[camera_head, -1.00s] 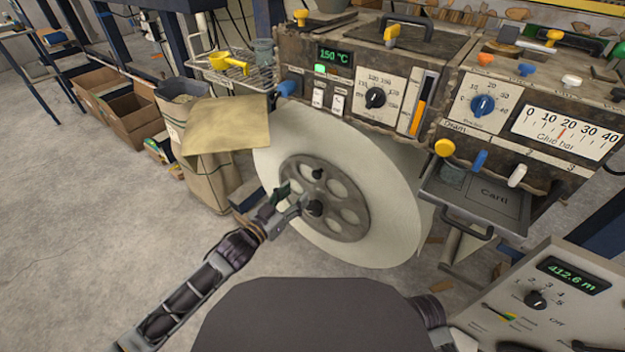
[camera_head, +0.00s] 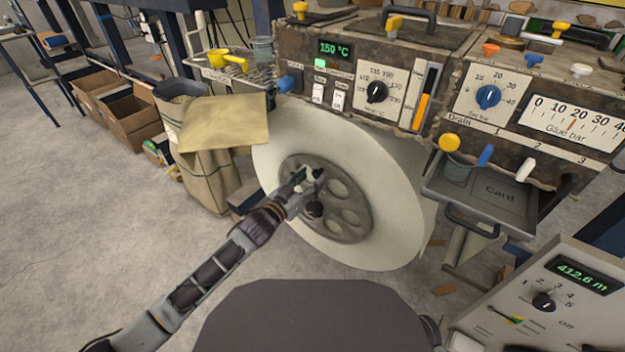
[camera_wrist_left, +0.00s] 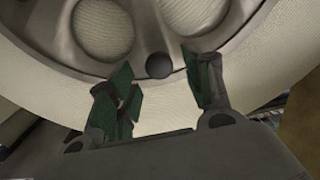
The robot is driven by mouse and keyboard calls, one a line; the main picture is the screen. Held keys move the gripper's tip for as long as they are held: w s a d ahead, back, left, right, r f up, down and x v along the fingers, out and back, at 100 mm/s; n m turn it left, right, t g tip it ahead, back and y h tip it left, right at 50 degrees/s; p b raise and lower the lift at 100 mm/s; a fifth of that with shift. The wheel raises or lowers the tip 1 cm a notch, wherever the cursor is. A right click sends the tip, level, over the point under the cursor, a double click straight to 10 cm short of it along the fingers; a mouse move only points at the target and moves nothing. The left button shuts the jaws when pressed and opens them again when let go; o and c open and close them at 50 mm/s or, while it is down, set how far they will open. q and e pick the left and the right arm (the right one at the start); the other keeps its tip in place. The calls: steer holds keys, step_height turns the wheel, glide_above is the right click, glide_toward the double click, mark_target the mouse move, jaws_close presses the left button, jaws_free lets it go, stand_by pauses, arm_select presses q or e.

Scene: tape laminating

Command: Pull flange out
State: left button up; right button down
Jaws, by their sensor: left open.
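The flange (camera_head: 350,222) is a grey round plate with large holes, seated on the face of a big white roll (camera_head: 395,200) below the machine. Dark knobs stand on it; the lower knob (camera_head: 313,209) shows just below my gripper. My left gripper (camera_head: 310,180) is in front of the flange's left part, with the upper knob close by its tips. In the left wrist view, its green-padded fingers (camera_wrist_left: 157,72) are apart, with a black knob (camera_wrist_left: 159,65) between or just beyond their tips; contact cannot be told. The flange rim (camera_wrist_left: 60,45) lies beyond. My right gripper is not seen.
The machine panel (camera_head: 345,85) overhangs the roll. A sack with tan paper (camera_head: 222,125) is close left of the roll.

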arm_select(q)
steer(key=shift+x, duration=0.8)
steer(key=shift+c, duration=0.2)
jaws_close()
